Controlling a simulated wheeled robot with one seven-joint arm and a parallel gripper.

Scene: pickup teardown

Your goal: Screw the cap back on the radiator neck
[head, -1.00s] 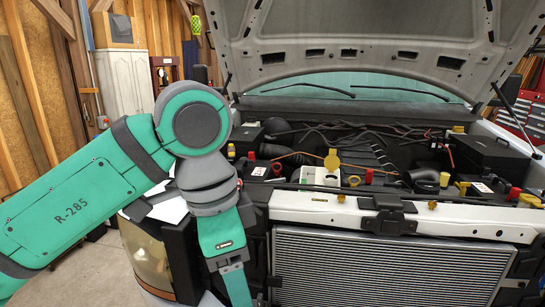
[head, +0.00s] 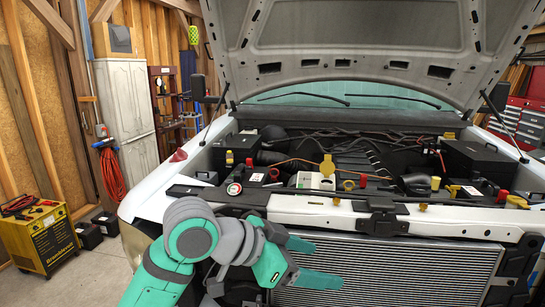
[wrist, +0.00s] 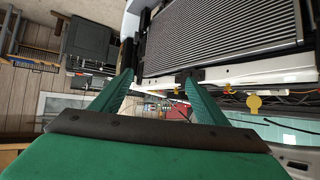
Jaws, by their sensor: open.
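The radiator (head: 390,268) stands upright at the truck's front, below the white crossbar; it also shows in the wrist view (wrist: 220,38). My gripper (head: 316,262) is open and empty in front of the radiator's left part, below the crossbar. Its two green fingers are spread apart in the wrist view (wrist: 158,77). A small round dial-like thing with red and white (head: 234,188) rests at the left end of the crossbar. I cannot tell which of the small parts is the radiator cap. I cannot make out the radiator neck.
A white reservoir (head: 312,181) with a yellow cap (head: 327,166) sits behind the crossbar (head: 300,208). Several small red and yellow caps dot the engine bay. The raised hood (head: 350,35) hangs above. A yellow machine (head: 50,245) stands at left on open floor.

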